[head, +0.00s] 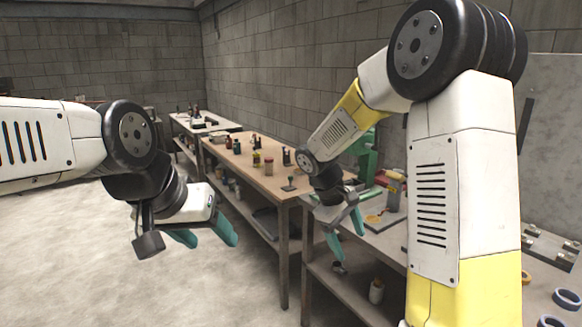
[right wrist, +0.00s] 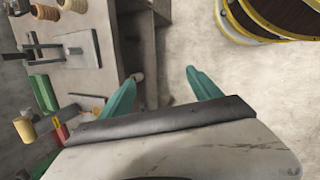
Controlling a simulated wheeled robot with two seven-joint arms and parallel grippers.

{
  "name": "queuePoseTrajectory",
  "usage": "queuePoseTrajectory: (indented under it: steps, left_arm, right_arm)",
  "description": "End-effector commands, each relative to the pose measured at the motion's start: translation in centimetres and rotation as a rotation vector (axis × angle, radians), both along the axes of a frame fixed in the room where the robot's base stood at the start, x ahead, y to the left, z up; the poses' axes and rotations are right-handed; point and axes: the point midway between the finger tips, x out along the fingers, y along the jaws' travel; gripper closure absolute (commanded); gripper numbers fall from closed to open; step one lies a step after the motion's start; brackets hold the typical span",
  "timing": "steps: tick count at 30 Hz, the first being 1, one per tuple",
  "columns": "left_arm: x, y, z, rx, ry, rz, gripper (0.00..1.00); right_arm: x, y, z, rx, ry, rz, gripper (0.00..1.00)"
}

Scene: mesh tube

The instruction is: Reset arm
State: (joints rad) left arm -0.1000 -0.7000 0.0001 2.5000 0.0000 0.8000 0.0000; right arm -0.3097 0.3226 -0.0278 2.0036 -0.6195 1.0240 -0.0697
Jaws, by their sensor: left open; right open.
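My left gripper (head: 208,238) hangs over the bare floor at the left of the head view. Its teal fingers are apart and nothing is between them. My right gripper (head: 347,237) is beside the front edge of the workbench in the head view, pointing downward. Its teal fingers also show in the right wrist view (right wrist: 158,97), spread apart with nothing between them. No mesh tube can be made out in either view.
A grey workbench (head: 388,232) with tools and rings stands at the right, partly hidden by my right arm. A wooden-topped table (head: 230,152) with jars and bottles stands behind it. Block walls close the back. The floor (head: 110,270) at the left is clear.

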Motion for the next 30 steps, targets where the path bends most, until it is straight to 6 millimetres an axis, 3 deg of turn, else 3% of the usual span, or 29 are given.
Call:
queuePoseTrajectory:
  steps: [3, 9, 18, 24, 30]
  left_arm:
    - [0.0, 0.0, 0.0, 0.000, 0.000, 0.000, 0.41]
    - [0.0, 0.0, 0.0, 0.000, 0.000, 0.000, 0.41]
    - [0.0, 0.0, 0.0, 0.000, 0.000, 0.000, 0.41]
    - [0.0, 0.0, 0.0, 0.000, 0.000, 0.000, 0.41]
    - [0.0, 0.0, 0.0, 0.000, 0.000, 0.000, 0.41]
  right_arm:
    - [-3.1, -0.8, 3.7, 0.124, -0.085, -0.108, 0.27]
    - [-8.5, -1.1, 8.3, 0.330, -0.224, -0.273, 0.27]
    - [-15.8, -0.4, 12.5, 0.618, -0.439, -0.480, 0.27]
    - [-18.2, 0.2, 13.5, 0.725, -0.520, -0.551, 0.27]
    - [-18.2, 0.2, 13.5, 0.725, -0.520, -0.551, 0.27]
